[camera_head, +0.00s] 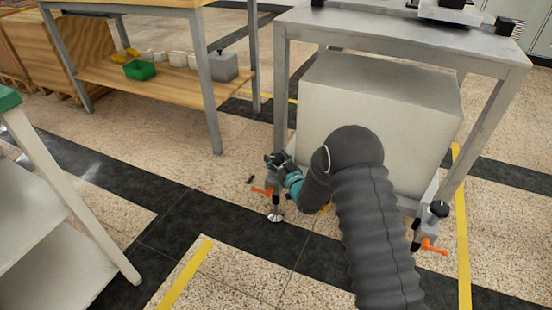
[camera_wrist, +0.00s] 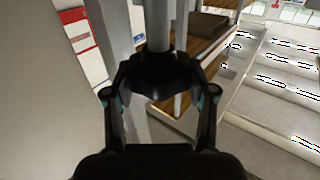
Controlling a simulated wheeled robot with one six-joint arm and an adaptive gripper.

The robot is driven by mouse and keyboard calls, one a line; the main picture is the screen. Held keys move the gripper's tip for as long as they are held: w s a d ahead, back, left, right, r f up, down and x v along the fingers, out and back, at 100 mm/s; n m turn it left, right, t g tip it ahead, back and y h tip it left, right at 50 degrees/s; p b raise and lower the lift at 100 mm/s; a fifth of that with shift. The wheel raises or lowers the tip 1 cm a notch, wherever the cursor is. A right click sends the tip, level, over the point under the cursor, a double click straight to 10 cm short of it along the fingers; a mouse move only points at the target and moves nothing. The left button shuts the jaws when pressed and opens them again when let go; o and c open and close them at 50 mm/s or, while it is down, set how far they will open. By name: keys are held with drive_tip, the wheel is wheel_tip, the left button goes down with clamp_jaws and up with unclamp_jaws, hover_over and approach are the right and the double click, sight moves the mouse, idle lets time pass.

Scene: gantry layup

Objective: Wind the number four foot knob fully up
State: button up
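My gripper (camera_head: 281,160) is at the front-left foot of the grey metal stand in the head view. In the wrist view my gripper (camera_wrist: 160,92) has a finger on each side of a dark lobed foot knob (camera_wrist: 160,74), and the fingers appear to touch it. A grey post (camera_wrist: 158,22) rises behind the knob in the picture. In the head view this foot has an orange lever (camera_head: 262,191) and a round metal pad (camera_head: 276,216) near the floor. My gripper mostly hides the knob there. No foot number is readable.
Another foot, with a black knob (camera_head: 439,209) and orange lever (camera_head: 433,246), is at the stand's front right. A large pale block (camera_head: 375,110) fills the space under the stand's top (camera_head: 400,36). A wooden-shelved bench (camera_head: 180,92) stands back left; a white shelf unit (camera_head: 40,215) is at left.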

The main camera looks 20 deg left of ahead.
drive_tip(key=c, duration=0.3)
drive_tip(key=shift+b, duration=0.3)
drive_tip(key=n+g+y+b, duration=0.1)
drive_tip(key=g, duration=0.1)
drive_tip(key=n+g+y+b, duration=0.2)
drive_tip(key=shift+w+d+f, duration=0.15)
drive_tip(key=n+g, duration=0.2)
drive_tip(key=n+g+y+b, duration=0.1)
drive_tip(key=g, duration=0.2)
drive_tip(key=shift+n+y, duration=0.3)
drive_tip(key=shift+n, duration=0.1)
drive_tip(key=shift+n+g, duration=1.8)
drive_tip(key=shift+g, duration=1.1)
drive_tip(key=shift+r+n+g, duration=0.2)
drive_tip(key=shift+n+g, duration=0.1)
drive_tip(key=shift+g, duration=0.3)
